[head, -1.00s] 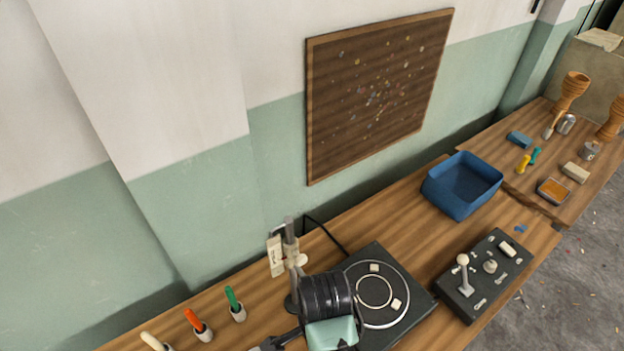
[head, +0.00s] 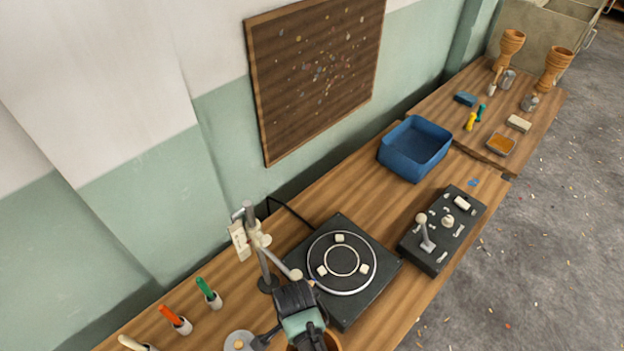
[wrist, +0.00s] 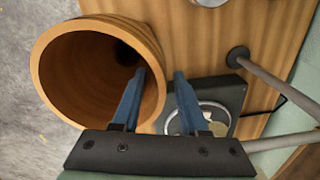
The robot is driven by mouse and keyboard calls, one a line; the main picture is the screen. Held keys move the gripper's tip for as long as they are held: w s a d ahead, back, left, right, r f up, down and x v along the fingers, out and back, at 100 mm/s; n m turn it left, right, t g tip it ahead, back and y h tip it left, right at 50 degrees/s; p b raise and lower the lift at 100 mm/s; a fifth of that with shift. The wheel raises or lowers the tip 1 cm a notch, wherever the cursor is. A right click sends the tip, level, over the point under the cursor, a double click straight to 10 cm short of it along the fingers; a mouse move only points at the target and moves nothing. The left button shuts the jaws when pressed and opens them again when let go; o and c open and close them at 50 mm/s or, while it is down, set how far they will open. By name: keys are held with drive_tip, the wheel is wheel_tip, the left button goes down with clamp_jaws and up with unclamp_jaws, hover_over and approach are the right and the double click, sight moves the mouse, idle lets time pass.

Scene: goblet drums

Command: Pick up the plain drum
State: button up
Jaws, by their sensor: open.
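My gripper (wrist: 160,78) is open and empty. Its left finger overlaps the drum's mouth at the right rim, and its right finger lies outside the rim. I cannot tell whether either finger touches. Two more goblet drums, (head: 511,46) and (head: 555,66), stand on the far bench; their surface detail is too small to judge.
A black turntable (head: 342,312) and a metal stand (head: 262,262) are close to my arm. A control box with a lever (head: 437,262), a blue bin (head: 388,160) and handled tools (head: 209,294) also occupy the bench. The wall borders its back.

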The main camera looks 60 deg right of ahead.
drive_tip(key=shift+f, duration=0.4)
clamp_jaws()
drive_tip(key=shift+r, duration=0.1)
idle(1.1)
